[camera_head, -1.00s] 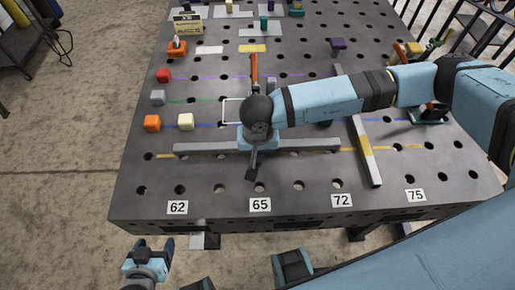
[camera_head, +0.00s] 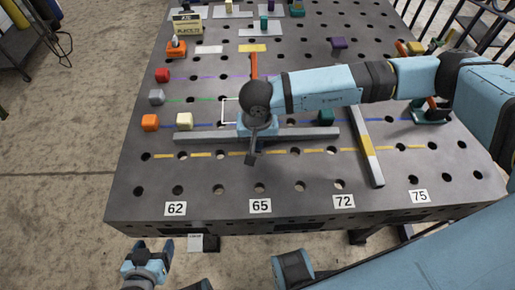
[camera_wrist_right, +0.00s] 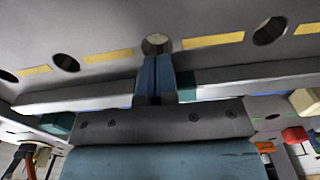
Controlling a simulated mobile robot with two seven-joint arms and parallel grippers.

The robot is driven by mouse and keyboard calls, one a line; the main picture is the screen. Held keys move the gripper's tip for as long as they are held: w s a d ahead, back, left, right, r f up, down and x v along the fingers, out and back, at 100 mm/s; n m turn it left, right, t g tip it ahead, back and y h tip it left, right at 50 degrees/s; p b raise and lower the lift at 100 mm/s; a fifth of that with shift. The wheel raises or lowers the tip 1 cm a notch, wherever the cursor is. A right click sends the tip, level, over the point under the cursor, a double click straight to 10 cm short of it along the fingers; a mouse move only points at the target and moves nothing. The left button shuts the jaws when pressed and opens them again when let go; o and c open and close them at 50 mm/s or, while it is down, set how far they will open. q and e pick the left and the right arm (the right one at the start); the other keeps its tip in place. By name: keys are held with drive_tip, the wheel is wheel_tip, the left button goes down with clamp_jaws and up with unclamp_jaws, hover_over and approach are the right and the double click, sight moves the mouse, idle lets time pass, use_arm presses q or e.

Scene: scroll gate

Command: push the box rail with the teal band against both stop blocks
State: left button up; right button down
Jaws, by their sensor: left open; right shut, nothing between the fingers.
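The grey box rail (camera_head: 205,137) lies crosswise on the perforated table, between the yellow dashed line and the blue line. Its teal band (camera_wrist_right: 187,87) shows beside my fingers in the right wrist view; my gripper hides it in the head view. A cream block (camera_head: 184,121) stands behind its left part and a green block (camera_head: 326,115) behind its right part. The rail is close to both; I cannot tell if it touches. My right gripper (camera_head: 256,133) is shut and empty, at the rail's middle. My left gripper (camera_head: 148,264) is open, off the table's front edge.
A second grey rail with a yellow band (camera_head: 367,146) lies lengthwise just right of the box rail. Orange (camera_head: 150,122), grey (camera_head: 156,97) and red (camera_head: 162,75) blocks stand at the left. The table's front strip by the number labels is clear.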

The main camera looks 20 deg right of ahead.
drive_tip(key=shift+w+d+b, duration=0.2)
drive_tip(key=shift+w+b, duration=0.1)
drive_tip(key=shift+w, duration=0.3)
drive_tip(key=shift+w+d+b, duration=0.15)
drive_tip(key=shift+w+b, duration=0.15)
drive_tip(key=shift+w, duration=0.25)
drive_tip(key=shift+s, duration=0.15)
drive_tip(key=shift+s+a, duration=0.2)
drive_tip(key=shift+s, duration=0.35)
drive_tip(key=shift+s+a, duration=0.2)
drive_tip(key=shift+s, duration=0.35)
drive_tip(key=shift+r, duration=0.1)
wheel_tip(320, 180, up, 8)
drive_tip(key=p, duration=0.2)
drive_tip(key=shift+p, duration=0.4)
